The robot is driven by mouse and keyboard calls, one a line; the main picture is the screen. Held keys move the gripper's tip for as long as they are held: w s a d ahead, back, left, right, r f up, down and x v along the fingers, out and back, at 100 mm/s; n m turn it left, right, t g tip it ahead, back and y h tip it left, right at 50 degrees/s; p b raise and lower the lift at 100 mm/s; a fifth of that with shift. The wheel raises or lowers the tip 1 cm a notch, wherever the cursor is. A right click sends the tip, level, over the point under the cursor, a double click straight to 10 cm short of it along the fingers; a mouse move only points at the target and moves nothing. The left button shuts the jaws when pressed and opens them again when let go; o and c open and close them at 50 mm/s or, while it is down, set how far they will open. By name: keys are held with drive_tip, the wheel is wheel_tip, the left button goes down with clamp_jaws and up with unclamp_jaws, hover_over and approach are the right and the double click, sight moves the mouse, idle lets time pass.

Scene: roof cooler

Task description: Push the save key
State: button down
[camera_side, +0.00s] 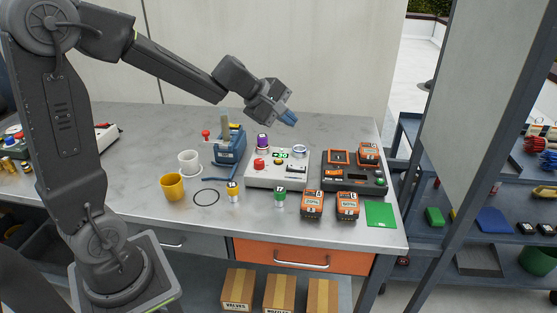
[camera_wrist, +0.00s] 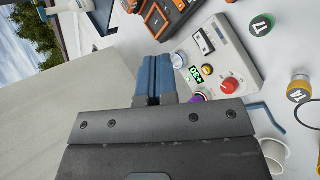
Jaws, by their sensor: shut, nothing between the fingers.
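No lettering marking a save key is readable. My gripper (camera_side: 291,119) has blue fingers, shut and empty, held in the air above and behind the box. The fingers (camera_wrist: 154,60) also show in the wrist view.
A purple-topped cylinder (camera_side: 263,142) stands at the box's back left. A dark charger (camera_side: 350,178) with an orange battery (camera_side: 369,152) is to its right. Green (camera_side: 279,198) and yellow (camera_side: 233,192) topped cylinders and orange batteries (camera_side: 312,205) stand in front. A blue tool stand (camera_side: 231,150) is left.

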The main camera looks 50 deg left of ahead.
sight(279, 161)
drive_tip(key=w+a+f+n+y, duration=0.1)
drive_tip(key=w+a+f+n, duration=0.3)
drive_tip(key=a, duration=0.5)
drive_tip(key=f+n, duration=0.1)
drive_tip(key=n, duration=0.1)
drive_tip(key=shift+f+n+t+y, duration=0.3)
drive_tip(key=shift+f+n+y, duration=0.1)
drive_tip(key=shift+d, duration=0.1)
drive_tip(key=shift+f, duration=4.4)
drive_tip(key=shift+f, duration=0.1)
drive_tip(key=shift+f, duration=0.3)
drive_tip(key=shift+f, duration=0.45)
drive_tip(key=shift+r, duration=0.85)
